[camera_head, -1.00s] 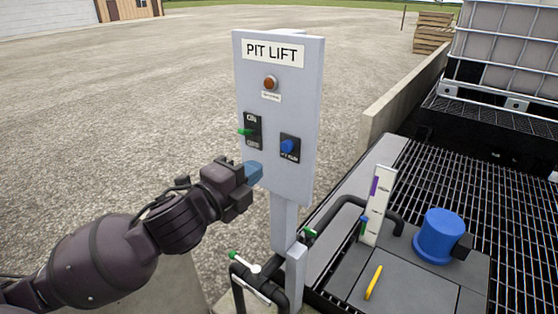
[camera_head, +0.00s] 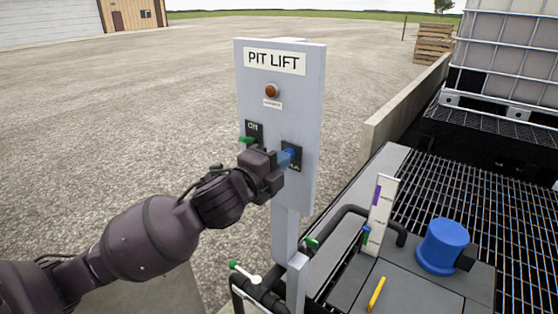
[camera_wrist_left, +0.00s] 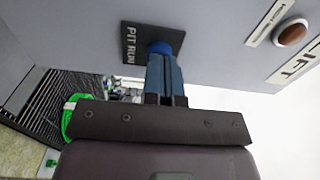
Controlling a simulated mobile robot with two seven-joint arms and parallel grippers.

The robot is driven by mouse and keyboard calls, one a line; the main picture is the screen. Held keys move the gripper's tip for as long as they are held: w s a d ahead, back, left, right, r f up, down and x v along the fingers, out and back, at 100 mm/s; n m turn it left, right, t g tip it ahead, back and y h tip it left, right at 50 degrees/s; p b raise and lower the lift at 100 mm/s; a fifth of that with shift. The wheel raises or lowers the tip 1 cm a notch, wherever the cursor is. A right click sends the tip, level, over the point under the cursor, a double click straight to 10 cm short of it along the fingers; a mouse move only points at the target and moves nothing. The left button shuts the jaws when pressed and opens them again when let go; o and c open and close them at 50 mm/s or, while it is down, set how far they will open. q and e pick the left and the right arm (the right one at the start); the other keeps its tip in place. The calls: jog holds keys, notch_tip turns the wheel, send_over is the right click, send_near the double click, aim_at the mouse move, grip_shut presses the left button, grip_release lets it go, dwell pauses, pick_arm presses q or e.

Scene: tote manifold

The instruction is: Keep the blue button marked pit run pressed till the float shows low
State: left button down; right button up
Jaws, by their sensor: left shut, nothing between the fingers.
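The blue button (camera_head: 292,152) is on a black plate on the grey PIT LIFT panel (camera_head: 301,190). In the left wrist view the plate reads PIT RUN, and the button (camera_wrist_left: 160,47) shows just past my fingertips. My left gripper (camera_head: 286,158) is shut and empty, its blue fingers (camera_wrist_left: 164,72) pointed at the button. The tips look to be against it; I cannot tell how far it is pushed in. A white upright gauge (camera_head: 380,213) stands on the pit cover with a purple mark high up and a blue piece at its lower left edge. Its small lettering is unreadable.
An amber-brown lamp (camera_head: 271,91) is above.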

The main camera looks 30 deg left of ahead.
pick_arm(q)
jog(key=shift+w+r+p, duration=0.3)
jog(key=shift+w+p, duration=0.3)
jog(key=shift+w, duration=0.35)
pick_arm(e)
jog(key=shift+s+r, duration=0.1)
jog(key=shift+r, duration=0.75)
jog(key=shift+w+a+r+t, duration=0.1)
jog(key=shift+w+r+t, duration=0.25)
jog(key=shift+w, duration=0.2)
jog(key=shift+s+f, duration=0.1)
jog(key=shift+s, duration=0.05)
